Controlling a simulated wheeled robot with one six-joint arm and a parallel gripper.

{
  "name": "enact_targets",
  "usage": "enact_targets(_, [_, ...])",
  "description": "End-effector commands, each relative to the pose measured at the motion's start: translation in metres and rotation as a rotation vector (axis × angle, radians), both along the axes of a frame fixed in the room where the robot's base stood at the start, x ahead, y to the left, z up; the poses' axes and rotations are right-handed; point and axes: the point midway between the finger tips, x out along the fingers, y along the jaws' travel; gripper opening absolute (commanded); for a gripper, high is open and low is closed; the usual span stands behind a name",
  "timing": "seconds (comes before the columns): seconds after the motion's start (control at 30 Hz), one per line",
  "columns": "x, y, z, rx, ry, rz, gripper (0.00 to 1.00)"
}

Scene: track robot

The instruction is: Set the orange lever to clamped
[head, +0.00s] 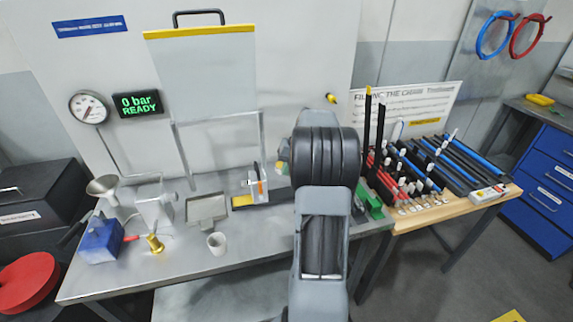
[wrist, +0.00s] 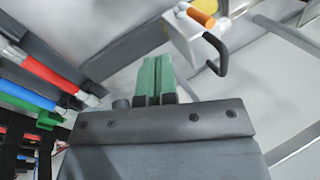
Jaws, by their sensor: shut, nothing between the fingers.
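The orange lever (wrist: 201,16) shows at the top of the wrist view, on a pale block-shaped fixture (wrist: 184,38) with a black hooked handle (wrist: 215,52). In the head view the orange lever (head: 261,188) is a small upright strip on the fixture at the right part of the grey bench. My gripper (wrist: 158,62) has green fingers pressed together, with nothing between them. The fingertips are apart from the lever, below and left of it in the wrist view. In the head view my arm hides the gripper.
Hoses (wrist: 50,70) lie to the left in the wrist view. On the grey bench (head: 215,258) stand a white cup (head: 217,243), a metal tray (head: 206,209) and a blue box (head: 100,241). A clear guard panel (head: 203,85) rises behind. The display (head: 138,105) reads 0 bar READY.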

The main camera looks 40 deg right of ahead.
Motion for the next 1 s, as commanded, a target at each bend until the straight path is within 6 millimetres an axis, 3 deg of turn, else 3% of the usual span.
enact_targets(0.3, [0.013,0.018,-0.054,0.002,0.003,0.001,0.0])
enact_targets(0.6, [0.033,0.044,-0.054,0.0,0.0,0.001,0.0])
enact_targets(1.0, [0.037,0.05,-0.055,0.0,0.0,0.0,0.0])
